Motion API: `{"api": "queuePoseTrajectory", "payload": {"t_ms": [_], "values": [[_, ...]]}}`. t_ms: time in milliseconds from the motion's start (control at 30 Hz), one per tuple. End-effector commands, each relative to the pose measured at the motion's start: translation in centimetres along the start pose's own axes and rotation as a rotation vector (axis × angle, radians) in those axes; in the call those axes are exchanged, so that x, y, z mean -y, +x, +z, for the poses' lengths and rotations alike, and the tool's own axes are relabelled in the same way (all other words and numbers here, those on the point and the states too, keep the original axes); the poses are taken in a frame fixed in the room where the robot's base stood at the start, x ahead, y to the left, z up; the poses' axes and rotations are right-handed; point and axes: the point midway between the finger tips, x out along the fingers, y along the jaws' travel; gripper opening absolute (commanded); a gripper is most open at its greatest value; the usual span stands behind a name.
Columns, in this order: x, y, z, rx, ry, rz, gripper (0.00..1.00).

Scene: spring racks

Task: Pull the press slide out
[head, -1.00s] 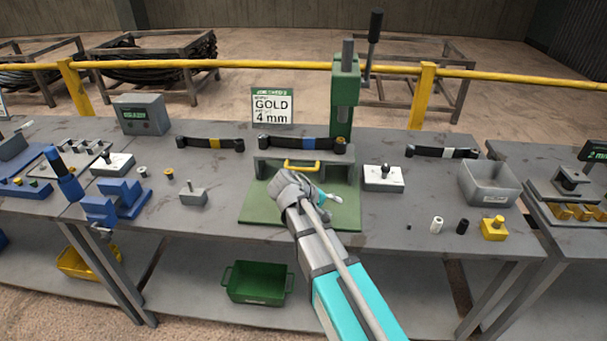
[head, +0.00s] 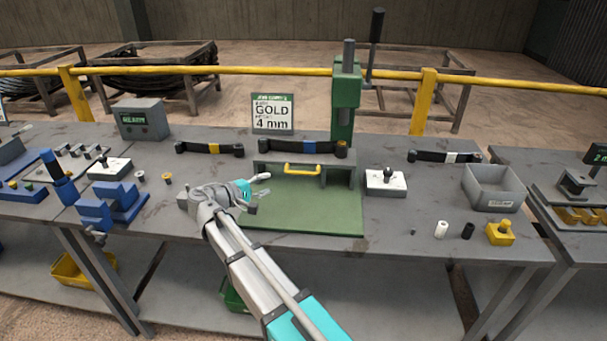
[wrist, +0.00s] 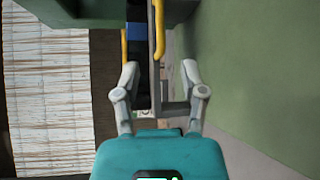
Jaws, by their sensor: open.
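The press slide's yellow handle (head: 302,170) is on the front of the low grey housing of the green press (head: 345,95). The handle looks closed up against the housing, above the green base plate (head: 320,215). My gripper (head: 262,190) is open and empty, left of and in front of the handle, low over the plate's left side. In the wrist view the yellow handle (wrist: 159,30) stands upright ahead of my gripper (wrist: 160,70), in line with the gap between the fingers. The fingertips look short of it.
A white block with a black knob (head: 386,180) stands right of the press. Blue fixtures (head: 115,203) stand to the left, and a grey tray (head: 490,188) to the right. A sign reading GOLD 4 mm (head: 272,113) stands behind. The plate's front is clear.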

Motion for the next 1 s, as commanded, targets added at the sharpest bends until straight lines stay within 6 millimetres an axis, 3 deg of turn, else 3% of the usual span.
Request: {"api": "queuePoseTrajectory", "payload": {"t_ms": [267, 467, 1000], "values": [[0.0, 0.5, 0.0, 0.002, 0.000, -0.002, 0.54], [0.1, 2.0, 0.0, 0.002, 0.000, -0.002, 0.54], [0.1, 9.9, 0.1, 0.004, 0.001, -0.002, 0.54]]}}
